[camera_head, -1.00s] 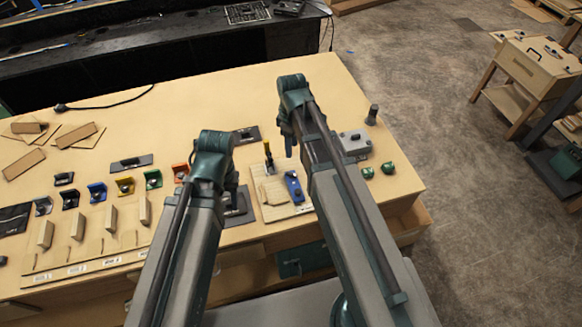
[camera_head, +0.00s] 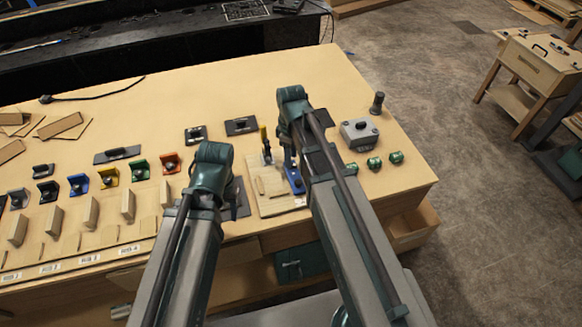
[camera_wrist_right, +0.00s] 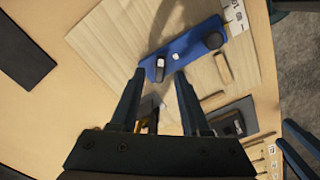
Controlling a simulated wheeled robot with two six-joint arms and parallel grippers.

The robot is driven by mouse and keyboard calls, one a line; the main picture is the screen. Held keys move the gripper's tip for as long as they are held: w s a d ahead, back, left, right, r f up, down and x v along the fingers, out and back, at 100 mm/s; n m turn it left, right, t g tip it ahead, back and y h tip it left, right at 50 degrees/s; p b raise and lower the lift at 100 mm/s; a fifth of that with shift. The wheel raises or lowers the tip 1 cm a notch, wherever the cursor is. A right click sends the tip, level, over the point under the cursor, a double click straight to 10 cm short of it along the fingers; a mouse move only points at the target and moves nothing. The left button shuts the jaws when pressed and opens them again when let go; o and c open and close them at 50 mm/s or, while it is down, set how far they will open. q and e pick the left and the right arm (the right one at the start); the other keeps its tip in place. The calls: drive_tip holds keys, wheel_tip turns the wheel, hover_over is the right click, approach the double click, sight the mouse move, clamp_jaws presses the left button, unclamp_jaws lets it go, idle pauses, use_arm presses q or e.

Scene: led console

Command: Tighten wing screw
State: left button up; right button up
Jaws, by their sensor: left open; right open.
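A blue part (camera_head: 294,180) lies on a light wooden board (camera_head: 268,203) near the table's front edge. I cannot tell which piece is the wing screw. My right gripper (camera_wrist_right: 160,78) is open, with its fingertips just over or beside the near end of the blue part and nothing visibly held. In the head view its fingers are largely hidden by my arm. My left gripper (camera_head: 236,207) is open, above a dark plate left of the board.
A yellow-handled tool (camera_head: 265,145) stands at the board's far edge. Coloured brackets (camera_head: 138,170) line the left.

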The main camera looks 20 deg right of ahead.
drive_tip(key=shift+f+b, duration=0.5)
drive_tip(key=shift+f, duration=0.45)
clamp_jaws()
